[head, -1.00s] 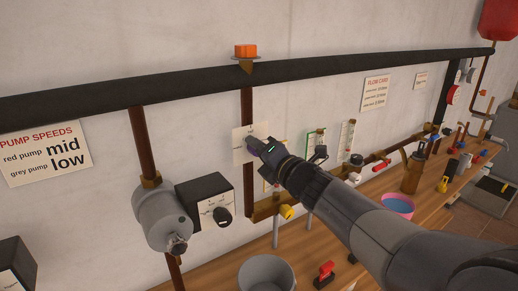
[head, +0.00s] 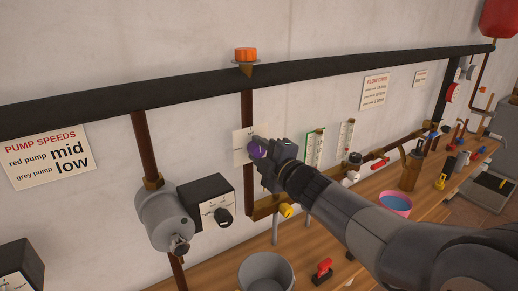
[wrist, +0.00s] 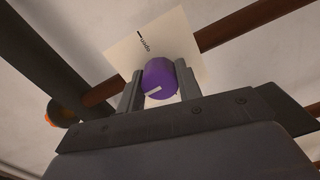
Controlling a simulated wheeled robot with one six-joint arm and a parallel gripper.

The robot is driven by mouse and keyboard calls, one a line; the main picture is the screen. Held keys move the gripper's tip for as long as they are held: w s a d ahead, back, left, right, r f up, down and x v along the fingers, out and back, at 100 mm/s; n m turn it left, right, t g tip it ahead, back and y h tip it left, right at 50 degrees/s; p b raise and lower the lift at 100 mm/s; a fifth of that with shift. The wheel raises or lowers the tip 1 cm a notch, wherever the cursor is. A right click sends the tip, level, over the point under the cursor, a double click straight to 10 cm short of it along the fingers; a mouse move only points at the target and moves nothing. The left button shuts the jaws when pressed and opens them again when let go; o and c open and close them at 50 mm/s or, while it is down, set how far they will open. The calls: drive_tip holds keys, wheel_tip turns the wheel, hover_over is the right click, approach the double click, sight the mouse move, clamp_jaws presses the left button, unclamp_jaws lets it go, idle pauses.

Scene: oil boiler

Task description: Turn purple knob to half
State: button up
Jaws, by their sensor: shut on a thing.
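The purple knob (head: 257,148) sits on a white dial plate (head: 239,147) on the wall, left of my gripper in the head view. In the wrist view the purple knob (wrist: 160,79) lies between my two fingers, with a white pointer mark on its face. My gripper (wrist: 160,88) is shut on the knob. It shows in the head view (head: 263,151), reaching in from the right. Part of the dial is hidden behind the knob and fingers.
A black pipe (head: 180,88) runs above the knob, with an orange cap (head: 246,54) on it. A grey pump (head: 162,218) and a black control box (head: 208,203) stand at left. A yellow valve (head: 287,211) and a wooden bench (head: 320,250) are below.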

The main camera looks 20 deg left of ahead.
drive_tip(key=shift+f+m, duration=0.1)
drive_tip(key=shift+m, duration=0.2)
drive_tip(key=o, duration=1)
drive_tip(key=shift+c, duration=0.2)
drive_tip(key=b+v, duration=0.1)
drive_tip(key=v, duration=1)
drive_tip(key=shift+a, duration=0.1)
drive_tip(key=p+x, duration=0.1)
drive_tip(key=x, duration=0.9)
drive_tip(key=shift+w+a, duration=0.3)
